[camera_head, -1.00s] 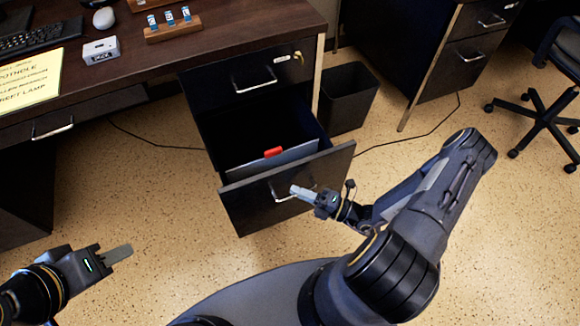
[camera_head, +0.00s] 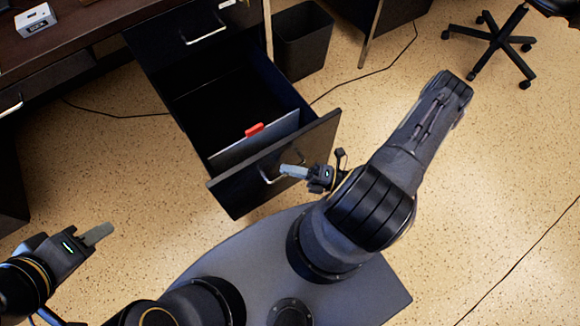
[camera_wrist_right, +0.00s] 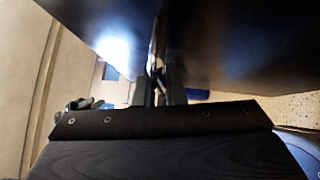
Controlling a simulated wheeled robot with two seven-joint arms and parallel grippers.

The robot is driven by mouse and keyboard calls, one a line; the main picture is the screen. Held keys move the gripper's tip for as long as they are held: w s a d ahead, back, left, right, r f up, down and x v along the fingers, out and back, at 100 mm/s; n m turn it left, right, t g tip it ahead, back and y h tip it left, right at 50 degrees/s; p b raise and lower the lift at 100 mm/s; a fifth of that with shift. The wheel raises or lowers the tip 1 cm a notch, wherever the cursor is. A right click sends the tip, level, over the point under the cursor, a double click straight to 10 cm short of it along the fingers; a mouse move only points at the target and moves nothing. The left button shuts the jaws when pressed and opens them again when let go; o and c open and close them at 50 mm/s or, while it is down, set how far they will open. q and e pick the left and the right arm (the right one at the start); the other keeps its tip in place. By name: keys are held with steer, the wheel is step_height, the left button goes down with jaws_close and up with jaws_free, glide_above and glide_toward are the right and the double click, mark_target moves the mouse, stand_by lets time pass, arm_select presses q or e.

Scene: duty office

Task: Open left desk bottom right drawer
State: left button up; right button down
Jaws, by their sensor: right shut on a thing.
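The bottom right drawer (camera_head: 277,163) of the left desk is pulled out far from its cabinet. Inside it are a grey folder or divider with a red tab (camera_head: 254,129) and a dark empty-looking space. My right gripper (camera_head: 286,171) is shut on the metal handle (camera_head: 266,177) on the drawer's front. In the right wrist view the right gripper's fingers (camera_wrist_right: 158,88) meet near the dark drawer front (camera_wrist_right: 225,40); the grip itself is poorly lit. My left gripper (camera_head: 95,235) is away from the drawer at lower left, over the floor; its finger gap cannot be made out.
The closed upper drawer with its handle (camera_head: 205,36) is above. A black waste bin (camera_head: 302,42) stands right of the cabinet. A cable (camera_head: 385,70) lies on the floor. A wheeled chair (camera_head: 500,38) stands far right.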

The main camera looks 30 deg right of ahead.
steer(key=c, duration=1.5)
jaws_free()
steer(key=v, duration=0.8)
steer(key=shift+p, duration=0.3)
steer(key=shift+w, duration=0.1)
